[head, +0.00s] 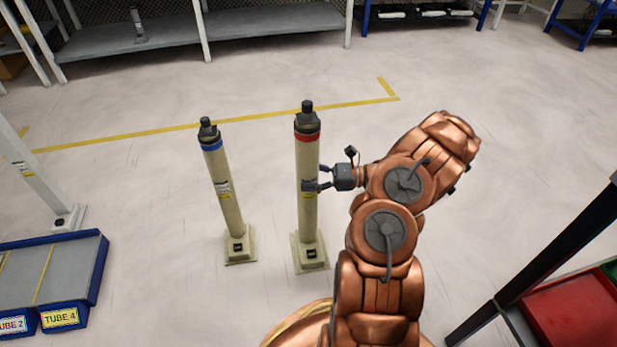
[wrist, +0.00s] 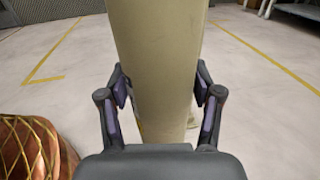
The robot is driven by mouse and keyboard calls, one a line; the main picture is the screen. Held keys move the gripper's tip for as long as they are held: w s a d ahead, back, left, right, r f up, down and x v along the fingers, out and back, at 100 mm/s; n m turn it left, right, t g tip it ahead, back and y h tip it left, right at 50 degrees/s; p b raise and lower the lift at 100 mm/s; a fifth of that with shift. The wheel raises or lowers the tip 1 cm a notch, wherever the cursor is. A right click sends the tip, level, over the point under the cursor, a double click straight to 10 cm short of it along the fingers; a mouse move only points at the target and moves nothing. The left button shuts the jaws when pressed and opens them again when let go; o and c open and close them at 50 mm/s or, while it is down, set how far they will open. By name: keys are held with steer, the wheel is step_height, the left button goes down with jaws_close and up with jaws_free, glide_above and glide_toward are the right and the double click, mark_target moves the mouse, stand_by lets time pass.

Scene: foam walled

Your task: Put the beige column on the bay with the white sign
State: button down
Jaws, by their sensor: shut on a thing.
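A beige column with a red band and dark cap (head: 308,160) stands upright in the middle of the head view, on a square beige foot. My gripper (head: 322,178) is shut on its shaft at about mid-height, from the right. In the wrist view the shaft (wrist: 158,50) fills the space between the two fingers of my gripper (wrist: 160,95). I cannot tell whether its foot touches the floor. A second beige column, with a blue band (head: 224,185), stands to its left, apart from it.
A blue-edged grey tray (head: 72,262) with signs reading TUBE 4 (head: 60,318) and partly cut-off TUBE 2 (head: 12,325) lies at lower left. A white post (head: 40,180) stands above it. A dark frame with a red bin (head: 575,315) is at lower right. Grey shelving (head: 270,20) lines the back.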

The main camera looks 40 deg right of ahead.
steer(key=shift+r, duration=0.1)
steer(key=w+a+r, duration=0.6)
steer(key=a+r, duration=0.2)
steer(key=a, duration=0.2)
steer(key=w+a+r, duration=0.6)
steer(key=a+r, duration=0.3)
steer(key=a, duration=0.2)
steer(key=shift+w, duration=0.35)
